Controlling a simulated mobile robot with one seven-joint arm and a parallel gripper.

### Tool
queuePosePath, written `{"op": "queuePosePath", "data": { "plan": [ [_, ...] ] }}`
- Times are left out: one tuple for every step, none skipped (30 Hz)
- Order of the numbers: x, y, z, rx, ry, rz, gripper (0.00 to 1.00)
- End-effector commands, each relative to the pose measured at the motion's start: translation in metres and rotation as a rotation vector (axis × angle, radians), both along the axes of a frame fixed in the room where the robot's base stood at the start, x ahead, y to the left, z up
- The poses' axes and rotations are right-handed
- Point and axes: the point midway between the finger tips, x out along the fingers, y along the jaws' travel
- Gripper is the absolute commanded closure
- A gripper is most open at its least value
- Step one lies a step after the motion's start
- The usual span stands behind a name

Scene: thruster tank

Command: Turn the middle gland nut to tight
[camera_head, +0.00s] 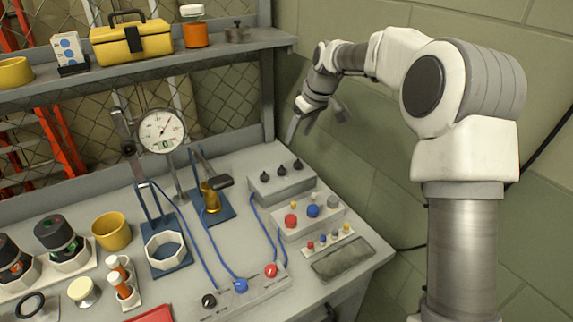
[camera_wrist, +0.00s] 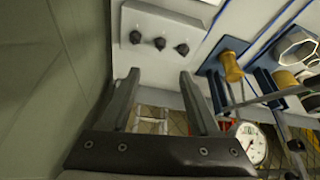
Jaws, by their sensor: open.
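A grey strip (camera_head: 228,300) at the bench's front edge carries a black, a blue and a red round fitting in a row, with blue cables running to them. The blue middle one (camera_head: 241,286) looks like the middle gland nut; its turn marking is too small to read. My gripper (camera_head: 316,118) is raised at the back right, above and behind the bench, well away from the strip. In the wrist view its two fingers (camera_wrist: 161,82) are spread with nothing between them. The strip is not clearly seen in the wrist view.
A grey box with three black knobs (camera_head: 281,170) also shows in the wrist view (camera_wrist: 160,42). A block with coloured buttons (camera_head: 306,215) stands right of the strip. A dial gauge (camera_head: 161,131) and a brass part (camera_head: 210,197) rise behind. The wall is close on the right.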

Motion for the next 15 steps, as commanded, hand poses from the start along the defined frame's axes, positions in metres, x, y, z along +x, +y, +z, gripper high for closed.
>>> {"op": "queuePosePath", "data": {
  "plan": [
    [0.001,0.003,-0.009,-0.001,0.005,0.001,0.38],
    [0.003,0.004,-0.014,0.0,0.005,0.002,0.38],
    [0.004,0.006,-0.021,-0.001,0.005,0.0,0.38],
    [0.006,0.008,-0.027,0.0,0.006,0.001,0.38],
    [0.008,0.009,-0.034,0.0,0.007,0.0,0.38],
    [0.011,0.012,-0.042,-0.001,0.005,0.0,0.38],
    [0.012,0.013,-0.048,-0.001,0.006,0.0,0.38],
    [0.014,0.015,-0.054,-0.002,0.006,0.001,0.38],
    [0.016,0.018,-0.062,-0.002,0.006,0.001,0.38],
    [0.018,0.019,-0.069,-0.002,0.006,0.001,0.38],
    [0.02,0.021,-0.074,-0.002,0.005,0.001,0.38],
    [0.022,0.023,-0.083,-0.001,0.006,0.0,0.38],
    [0.024,0.025,-0.089,-0.002,0.006,0.001,0.38],
    [0.026,0.027,-0.094,-0.001,0.005,0.001,0.38],
    [0.028,0.03,-0.102,-0.001,0.005,0.001,0.38]
  ]
}}
